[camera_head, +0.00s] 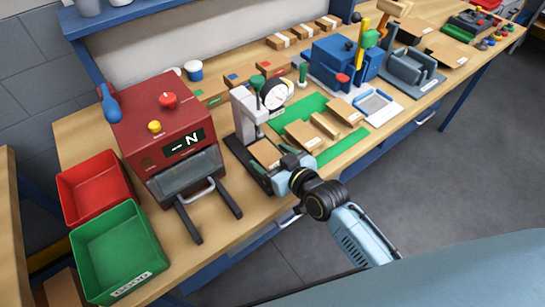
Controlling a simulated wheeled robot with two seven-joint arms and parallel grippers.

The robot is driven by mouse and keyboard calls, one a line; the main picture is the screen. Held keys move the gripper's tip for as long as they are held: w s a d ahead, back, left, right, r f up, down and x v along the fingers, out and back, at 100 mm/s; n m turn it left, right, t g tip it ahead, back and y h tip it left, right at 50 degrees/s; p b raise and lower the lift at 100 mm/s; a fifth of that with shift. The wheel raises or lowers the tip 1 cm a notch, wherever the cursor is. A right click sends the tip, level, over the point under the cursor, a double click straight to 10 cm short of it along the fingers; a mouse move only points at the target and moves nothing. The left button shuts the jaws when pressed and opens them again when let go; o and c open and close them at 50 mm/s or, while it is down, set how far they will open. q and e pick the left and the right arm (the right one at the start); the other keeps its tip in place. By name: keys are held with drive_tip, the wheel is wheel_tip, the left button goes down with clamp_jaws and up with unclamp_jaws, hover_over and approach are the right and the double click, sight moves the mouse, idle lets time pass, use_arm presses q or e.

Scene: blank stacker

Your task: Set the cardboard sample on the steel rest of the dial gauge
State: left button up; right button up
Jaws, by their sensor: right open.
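The dial gauge (274,94) has a round white face and stands on a grey column (243,112) with a dark base. A brown cardboard sample (265,153) lies flat at the foot of the column, under the dial, and appears to lie on the gauge's rest. The steel rest itself is mostly hidden beneath it. My right gripper (284,168) is open at the right edge of this sample, close beside it; I cannot tell whether they touch. My left gripper is not in view.
More cardboard pieces (304,135) lie on a green mat (312,103) to the right. A red tester (168,130) with a handle stands left. Red (92,187) and green (120,250) bins sit at the left front. Blue (340,60) and grey (408,70) devices stand at the back right.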

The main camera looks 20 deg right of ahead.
drive_tip(key=shift+r, duration=0.15)
drive_tip(key=v, duration=1.2)
drive_tip(key=shift+p, duration=0.45)
